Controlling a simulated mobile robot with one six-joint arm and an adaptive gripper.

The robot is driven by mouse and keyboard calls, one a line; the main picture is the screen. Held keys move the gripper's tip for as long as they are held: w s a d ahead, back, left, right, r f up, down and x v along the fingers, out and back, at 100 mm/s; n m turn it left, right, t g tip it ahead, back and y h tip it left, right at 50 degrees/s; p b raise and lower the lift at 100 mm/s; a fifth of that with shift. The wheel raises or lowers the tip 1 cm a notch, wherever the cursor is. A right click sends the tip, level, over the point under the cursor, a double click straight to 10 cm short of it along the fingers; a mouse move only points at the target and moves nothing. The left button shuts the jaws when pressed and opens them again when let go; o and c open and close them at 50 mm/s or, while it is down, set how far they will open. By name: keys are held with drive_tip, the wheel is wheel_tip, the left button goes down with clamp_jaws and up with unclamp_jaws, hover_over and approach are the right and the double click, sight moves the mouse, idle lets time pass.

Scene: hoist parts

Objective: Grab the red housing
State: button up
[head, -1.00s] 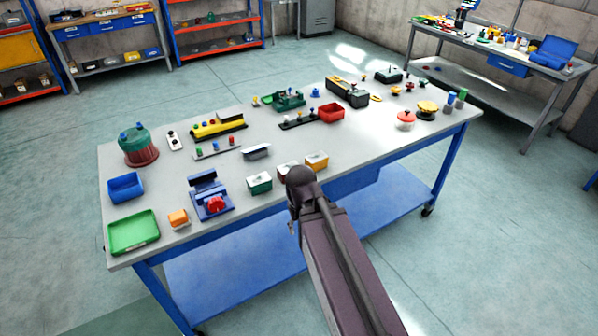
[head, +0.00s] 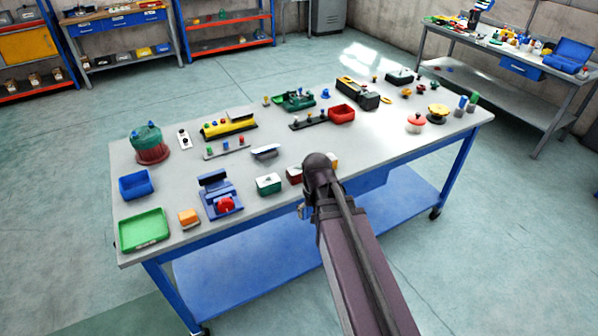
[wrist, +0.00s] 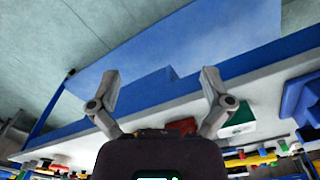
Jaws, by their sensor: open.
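The red housing (head: 294,175) is a small dark red block with a pale top near the table's front edge.
A blue fixture with a red knob (head: 220,195), an orange block (head: 188,217) and a green tray (head: 143,230) are at the left. A red bin (head: 341,113) stands behind. A blue lower shelf (head: 250,270) lies under the table. The tabletop right of my arm has free room.

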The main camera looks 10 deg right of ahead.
drive_tip(key=w+r+m+p, duration=0.4)
drive_tip(key=w+r+m, duration=0.1)
drive_tip(key=w, duration=0.7)
drive_tip(key=w+r+m+p, duration=0.5)
drive_tip(key=w+m, duration=0.2)
drive_tip(key=w, duration=0.6)
drive_tip(key=shift+m, duration=0.3)
drive_tip(key=shift+w+d+f, duration=0.1)
drive_tip(key=b, duration=0.8)
hover_over(298, 168)
wheel_tip(298, 168, down, 8)
drive_tip(key=shift+d+f, duration=0.1)
drive_tip(key=shift+f, duration=0.05)
drive_tip(key=shift+f, duration=0.1)
drive_tip(key=shift+f+b, duration=2.5)
drive_tip(key=shift+b, duration=0.25)
drive_tip(key=c, duration=1.3)
